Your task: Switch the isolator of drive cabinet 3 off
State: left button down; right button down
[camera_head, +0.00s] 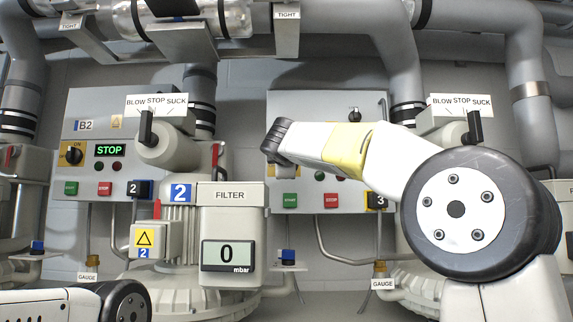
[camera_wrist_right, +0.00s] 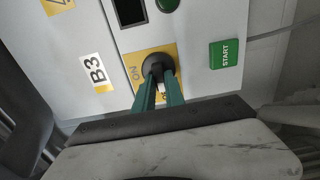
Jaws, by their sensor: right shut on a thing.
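Drive cabinet 3 (camera_head: 375,105) stands right of the centre in the head view, partly behind my right arm. Its isolator is hidden there. In the right wrist view the label B3 (camera_wrist_right: 98,72) shows on the cabinet. Beside it the black isolator knob (camera_wrist_right: 154,62) sits on a yellow plate (camera_wrist_right: 136,72) with the word ON readable; other lettering is mostly covered. My right gripper (camera_wrist_right: 160,76) is shut on the knob with its two green fingers. Which way the knob points is hard to tell. My left gripper is out of view.
A green START button (camera_wrist_right: 226,54) is close to the right of the knob. Cabinet B2 (camera_head: 130,107), with its own isolator (camera_head: 72,153) and a lit STOP display (camera_head: 109,150), stands left. The filter unit (camera_head: 229,225) reading 0 mbar is in front, between the cabinets.

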jog(key=shift+f, duration=0.1)
jog(key=c, duration=1.4)
grip_release()
jog(key=s, duration=0.8)
jog(key=shift+w, duration=0.1)
